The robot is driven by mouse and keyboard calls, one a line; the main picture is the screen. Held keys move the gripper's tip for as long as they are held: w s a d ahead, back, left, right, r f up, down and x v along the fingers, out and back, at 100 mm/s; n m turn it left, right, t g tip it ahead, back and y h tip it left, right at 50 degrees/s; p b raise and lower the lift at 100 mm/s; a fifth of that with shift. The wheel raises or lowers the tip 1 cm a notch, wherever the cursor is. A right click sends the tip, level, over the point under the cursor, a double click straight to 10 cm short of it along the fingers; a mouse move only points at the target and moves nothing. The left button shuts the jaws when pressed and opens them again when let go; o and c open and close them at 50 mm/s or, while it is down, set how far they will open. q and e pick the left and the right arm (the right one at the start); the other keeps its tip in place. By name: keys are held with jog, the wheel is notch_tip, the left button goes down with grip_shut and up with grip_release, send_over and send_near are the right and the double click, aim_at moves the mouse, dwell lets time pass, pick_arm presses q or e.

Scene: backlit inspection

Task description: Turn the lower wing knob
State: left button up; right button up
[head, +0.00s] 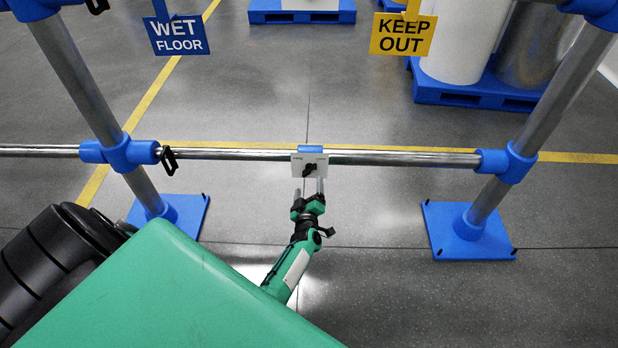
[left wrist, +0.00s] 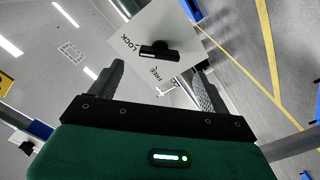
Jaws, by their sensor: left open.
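The lower wing knob (head: 310,170) is a black bar-shaped handle on a small white plate (head: 298,160) fixed to the horizontal metal pipe. In the left wrist view the knob (left wrist: 160,52) lies across the plate (left wrist: 150,25), with the word LOCK beside one end and FREE below it. My left gripper (head: 309,188) is open and empty, just in front of the plate. In the left wrist view its fingers (left wrist: 158,78) stand apart, with the knob beyond and between their tips. No contact with the knob shows. My right gripper is not in view.
Metal posts with blue joints (head: 508,163) and blue feet (head: 465,235) stand on both sides. The pipe (head: 400,158) runs between them. WET FLOOR (head: 178,36) and KEEP OUT (head: 402,34) signs hang above. Blue pallets (head: 470,90) stand behind.

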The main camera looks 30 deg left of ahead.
pick_arm(q)
jog(key=v, duration=0.7)
jog(key=shift+s+d+p, duration=0.25)
jog(key=shift+s+p, duration=0.05)
jog(key=shift+p, duration=0.1)
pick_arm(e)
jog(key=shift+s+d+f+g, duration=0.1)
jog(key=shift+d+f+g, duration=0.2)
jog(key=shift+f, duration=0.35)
